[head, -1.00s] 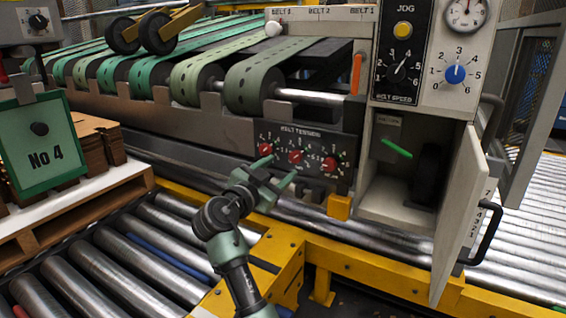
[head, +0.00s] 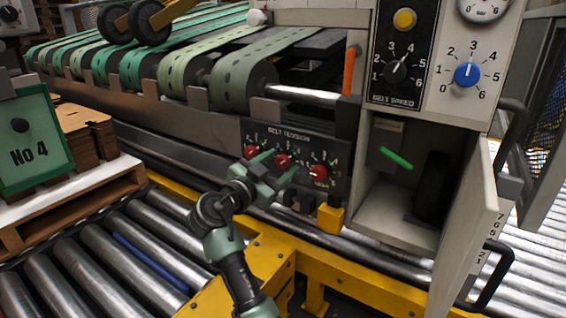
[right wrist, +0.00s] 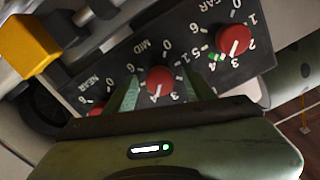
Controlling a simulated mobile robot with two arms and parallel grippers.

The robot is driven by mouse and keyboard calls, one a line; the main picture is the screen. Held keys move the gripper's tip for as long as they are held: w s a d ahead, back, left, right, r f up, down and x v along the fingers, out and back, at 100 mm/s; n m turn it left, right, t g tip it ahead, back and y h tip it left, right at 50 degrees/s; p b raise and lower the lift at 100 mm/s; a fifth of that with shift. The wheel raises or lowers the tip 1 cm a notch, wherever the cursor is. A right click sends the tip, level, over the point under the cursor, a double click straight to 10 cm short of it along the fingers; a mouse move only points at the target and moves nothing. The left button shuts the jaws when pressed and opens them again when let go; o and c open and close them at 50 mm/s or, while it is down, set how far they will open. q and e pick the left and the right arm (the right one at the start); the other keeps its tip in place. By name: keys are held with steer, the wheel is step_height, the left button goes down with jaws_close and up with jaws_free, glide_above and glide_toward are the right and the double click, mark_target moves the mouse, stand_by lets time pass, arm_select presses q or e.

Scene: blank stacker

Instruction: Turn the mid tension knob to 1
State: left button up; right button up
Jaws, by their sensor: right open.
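The belt tension panel (head: 300,143) carries three red knobs in a row. The mid knob (head: 283,160) is the middle one; it also shows in the right wrist view (right wrist: 160,79), under the label MID. Its white pointer mark aims downward there, near 3 and 4; part of its scale is hidden by the fingers. My right gripper (head: 277,166) is open in front of the panel, its green fingers on either side of the mid knob in the right wrist view (right wrist: 158,92). I cannot tell whether they touch it. My left gripper is not in view.
The far knob (head: 251,152) and near knob (head: 318,172) sit close on either side. An open cabinet door (head: 468,225) stands to the right. A yellow block (head: 330,218) is below the panel, and metal rollers (head: 100,265) lie at the lower left.

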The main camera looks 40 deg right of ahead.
jaws_close()
steer(key=shift+r, duration=0.1)
